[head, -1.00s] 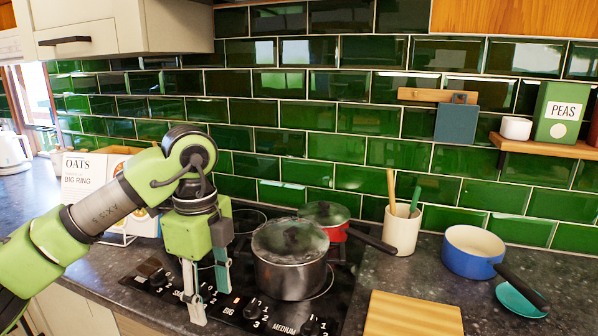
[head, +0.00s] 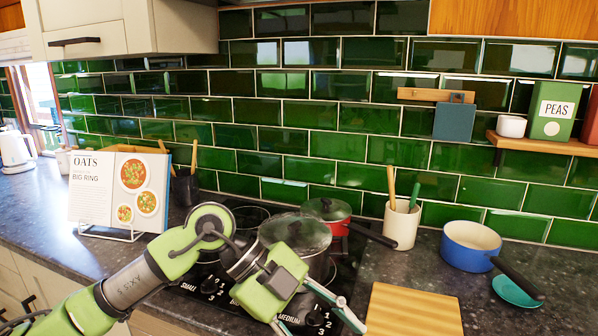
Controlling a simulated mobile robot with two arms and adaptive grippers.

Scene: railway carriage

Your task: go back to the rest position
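My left gripper (head: 321,326) is low in the head view, in front of the hob and near the counter's front edge. Its fingers point down and to the right, spread apart, with nothing seen between them. One fingertip is close to the left edge of the wooden board in the picture; I cannot tell whether they touch. The gripper and wrist cover part of the hob (head: 203,283) and the lower part of the steel pot (head: 318,266). My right gripper is not in view.
A red pan (head: 335,212) stands behind the lidded pot. An open cookbook (head: 93,188) stands at the left. Far left counter is mostly clear.

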